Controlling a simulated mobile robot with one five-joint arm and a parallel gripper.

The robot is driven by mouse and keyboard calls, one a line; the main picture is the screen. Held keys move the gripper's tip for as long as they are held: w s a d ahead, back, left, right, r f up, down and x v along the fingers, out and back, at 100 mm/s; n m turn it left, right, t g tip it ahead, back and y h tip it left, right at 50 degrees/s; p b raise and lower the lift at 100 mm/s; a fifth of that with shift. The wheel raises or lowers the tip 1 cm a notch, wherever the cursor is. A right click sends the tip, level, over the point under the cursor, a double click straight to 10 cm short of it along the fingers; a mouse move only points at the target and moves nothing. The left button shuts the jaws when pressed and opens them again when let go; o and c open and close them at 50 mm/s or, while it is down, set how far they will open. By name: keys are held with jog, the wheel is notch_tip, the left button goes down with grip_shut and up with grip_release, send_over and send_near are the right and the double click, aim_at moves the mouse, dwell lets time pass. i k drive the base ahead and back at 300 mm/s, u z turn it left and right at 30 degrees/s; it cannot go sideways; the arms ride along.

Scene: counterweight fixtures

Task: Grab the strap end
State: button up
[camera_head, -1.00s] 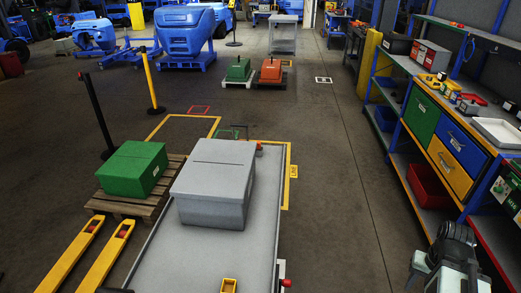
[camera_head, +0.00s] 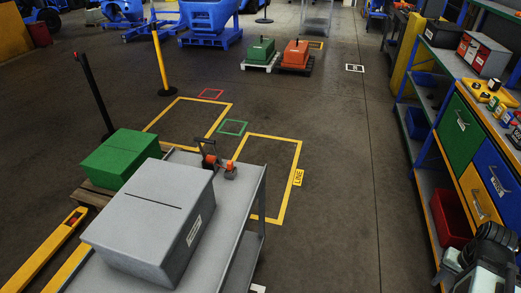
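No strap end can be made out for certain. At the far end of the grey cart (camera_head: 238,205) stands a small dark upright handle (camera_head: 208,150), with a small orange-red piece (camera_head: 230,171) beside it. A grey box with a slotted top (camera_head: 160,208) sits on the near part of the cart. My dark arm shows at the bottom right corner, far to the right of the cart and apart from it. Its fingers cannot be made out, so I cannot tell whether my gripper is open or shut.
A green box (camera_head: 120,157) sits on a pallet left of the cart. A pallet jack's yellow forks (camera_head: 45,255) lie at lower left. Black (camera_head: 95,95) and yellow (camera_head: 160,60) posts stand behind. A workbench (camera_head: 470,150) lines the right. The floor between cart and bench is clear.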

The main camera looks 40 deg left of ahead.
aim_at(230, 165)
jog(key=u, duration=0.05)
jog(key=i, duration=1.8)
jog(key=u, duration=4.45)
